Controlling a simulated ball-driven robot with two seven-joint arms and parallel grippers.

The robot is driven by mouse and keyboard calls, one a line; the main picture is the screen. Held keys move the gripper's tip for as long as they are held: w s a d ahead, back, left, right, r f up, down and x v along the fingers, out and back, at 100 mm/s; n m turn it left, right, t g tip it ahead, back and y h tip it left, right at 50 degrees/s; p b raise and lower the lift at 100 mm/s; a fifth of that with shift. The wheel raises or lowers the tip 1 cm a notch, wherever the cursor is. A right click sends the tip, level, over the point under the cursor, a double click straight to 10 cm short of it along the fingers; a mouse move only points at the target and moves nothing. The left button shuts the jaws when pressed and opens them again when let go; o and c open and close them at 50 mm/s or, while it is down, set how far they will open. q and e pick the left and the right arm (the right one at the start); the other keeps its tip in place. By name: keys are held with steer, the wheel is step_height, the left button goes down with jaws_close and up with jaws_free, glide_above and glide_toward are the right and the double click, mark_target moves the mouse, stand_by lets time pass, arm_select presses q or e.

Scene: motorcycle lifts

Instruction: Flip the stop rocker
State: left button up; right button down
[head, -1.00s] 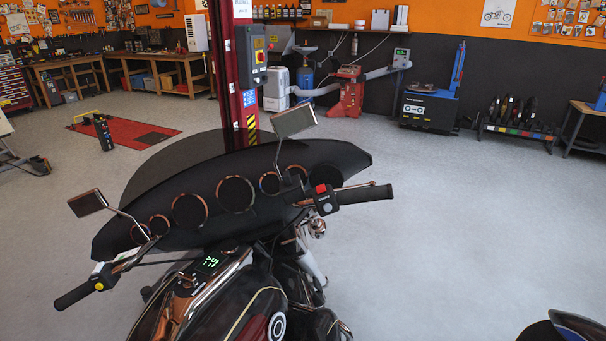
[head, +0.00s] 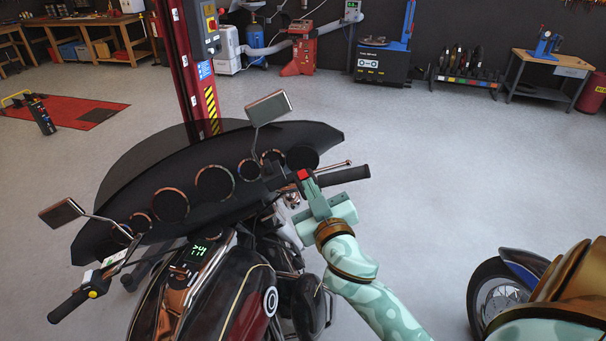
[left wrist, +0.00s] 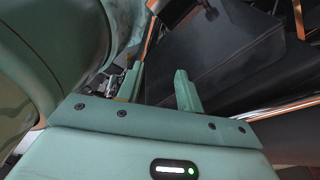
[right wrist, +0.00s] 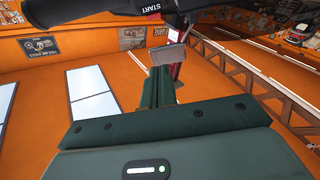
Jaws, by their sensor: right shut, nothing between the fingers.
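The red stop rocker (head: 303,175) sits on top of the black switch housing at the inner end of the motorcycle's right handlebar grip (head: 345,175). I cannot tell which way it is tipped. My right gripper (head: 312,188) is shut and empty, its fingertips right beside the rocker and overlapping the housing; whether they touch is unclear. In the right wrist view its closed fingers (right wrist: 161,85) point up, and a dark housing marked START (right wrist: 130,6) shows at the top edge. My left gripper (left wrist: 157,82) is open and empty, seen only in the left wrist view beside dark panels.
The right mirror (head: 268,107) stands on its stalk above the housing. The dark fairing (head: 120,205) with round gauges lies left of it. A red lift post (head: 190,80) rises behind. Another motorcycle's wheel (head: 495,295) is at lower right. Floor right of the handlebar is clear.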

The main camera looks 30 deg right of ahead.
steer(key=p, duration=0.2)
glide_above(304, 176)
steer(key=a, duration=0.2)
steer(key=shift+w+d+r, duration=0.25)
steer(key=shift+w+r, duration=0.05)
steer(key=shift+r, duration=0.1)
steer(key=f, duration=0.2)
steer(key=s+f, duration=0.1)
steer(key=shift+d+b, duration=0.3)
steer(key=shift+b, duration=0.1)
steer(key=shift+s+d+f, duration=0.15)
steer(key=shift+s+f, duration=0.25)
steer(key=shift+f, duration=0.05)
steer(key=shift+w, duration=0.1)
steer(key=shift+f, duration=0.1)
